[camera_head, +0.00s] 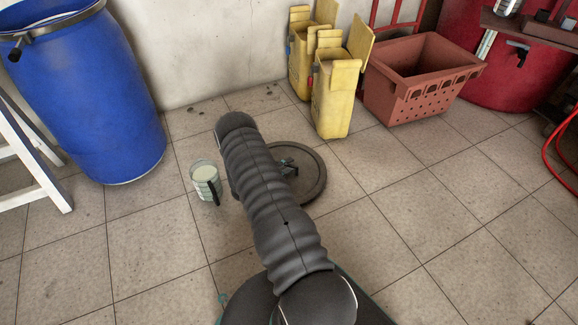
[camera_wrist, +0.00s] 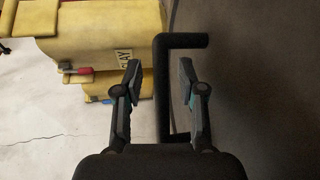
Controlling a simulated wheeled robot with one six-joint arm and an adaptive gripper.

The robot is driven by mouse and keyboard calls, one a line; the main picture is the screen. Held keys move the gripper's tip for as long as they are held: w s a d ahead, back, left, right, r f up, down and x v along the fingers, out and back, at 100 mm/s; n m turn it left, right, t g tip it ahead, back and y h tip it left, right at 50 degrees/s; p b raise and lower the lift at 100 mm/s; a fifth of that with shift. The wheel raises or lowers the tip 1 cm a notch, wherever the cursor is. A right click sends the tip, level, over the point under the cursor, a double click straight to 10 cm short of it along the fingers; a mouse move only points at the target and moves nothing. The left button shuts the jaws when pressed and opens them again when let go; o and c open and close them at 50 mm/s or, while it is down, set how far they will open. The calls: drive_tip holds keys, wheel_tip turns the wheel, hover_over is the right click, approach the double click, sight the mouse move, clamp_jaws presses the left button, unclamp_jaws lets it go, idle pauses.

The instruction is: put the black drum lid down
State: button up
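The black drum lid (camera_head: 313,180) is a dark round disc that looks flat on the tiled floor in the head view; my arm covers its left part. In the wrist view, its dark surface (camera_wrist: 265,90) fills the right half. Its bar handle (camera_wrist: 164,85) stands between the two fingers of my gripper (camera_wrist: 160,80). The fingers are apart, with a gap visible on each side of the bar, so they do not appear to clamp it. My gripper shows small over the lid in the head view (camera_head: 288,167).
Yellow canisters (camera_head: 334,100) stand behind the lid, beside a red-brown perforated crate (camera_head: 412,95). A pale green cup (camera_head: 204,174) stands left of my arm. A blue drum (camera_head: 85,95) and white stand (camera_head: 35,170) are farther left. Floor at front right is clear.

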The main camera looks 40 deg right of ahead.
drive_tip(key=a, duration=0.3)
drive_tip(key=a+r, duration=0.1)
drive_tip(key=a, duration=0.3)
drive_tip(key=a+r+p, duration=0.1)
drive_tip(key=a, duration=0.2)
drive_tip(key=shift+s+a, duration=0.2)
drive_tip(key=shift+a, duration=0.1)
drive_tip(key=shift+a+r, duration=0.15)
drive_tip(key=s+a+r+m+g+y, duration=0.1)
drive_tip(key=s+a+r+y, duration=0.1)
drive_tip(key=r, duration=0.9)
drive_tip(key=s+a+r+m+g+y, duration=0.1)
drive_tip(key=s+a+r+m+y, duration=0.15)
drive_tip(key=r, duration=0.75)
drive_tip(key=s+a+r+g+y, duration=0.2)
drive_tip(key=r, duration=0.9)
drive_tip(key=s+a+r+n+t+y, duration=0.1)
drive_tip(key=s+a+r+t+y, duration=0.3)
drive_tip(key=s+a+r, duration=0.4)
drive_tip(key=s+a+r+n+t+y, duration=0.1)
drive_tip(key=s+a+r+t+y, duration=0.3)
drive_tip(key=s+a+r, duration=0.4)
drive_tip(key=s+a+y, duration=0.1)
drive_tip(key=s+a, duration=0.1)
drive_tip(key=s, duration=0.3)
drive_tip(key=shift+s+a+r+t, duration=0.15)
drive_tip(key=shift+a+r+t, duration=0.05)
drive_tip(key=shift+t, duration=0.2)
